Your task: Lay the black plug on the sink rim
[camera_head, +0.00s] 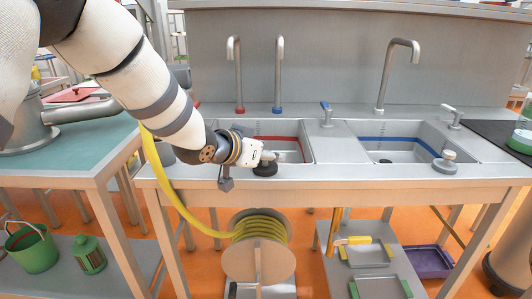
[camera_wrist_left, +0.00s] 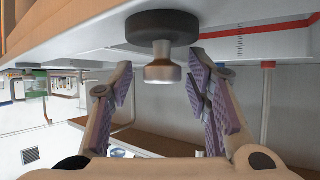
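The black plug (camera_head: 265,170) is a dark disc on the front rim (camera_head: 330,172) of the left sink (camera_head: 285,150), partly hidden by my left gripper (camera_head: 267,158). In the left wrist view, which is upside down, the plug (camera_wrist_left: 162,27) sits flat against the grey rim. Its metal knob (camera_wrist_left: 162,66) stands between the spread fingers of my left gripper (camera_wrist_left: 162,80), with a gap on both sides. The left gripper is open. My right gripper is not in view.
The right sink (camera_head: 400,150) has a blue stripe, and a grey plug (camera_head: 445,162) lies on its right rim. Taps (camera_head: 279,70) and levers (camera_head: 326,112) stand behind the basins. A yellow hose (camera_head: 165,190) runs past my arm to a reel (camera_head: 258,262) below.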

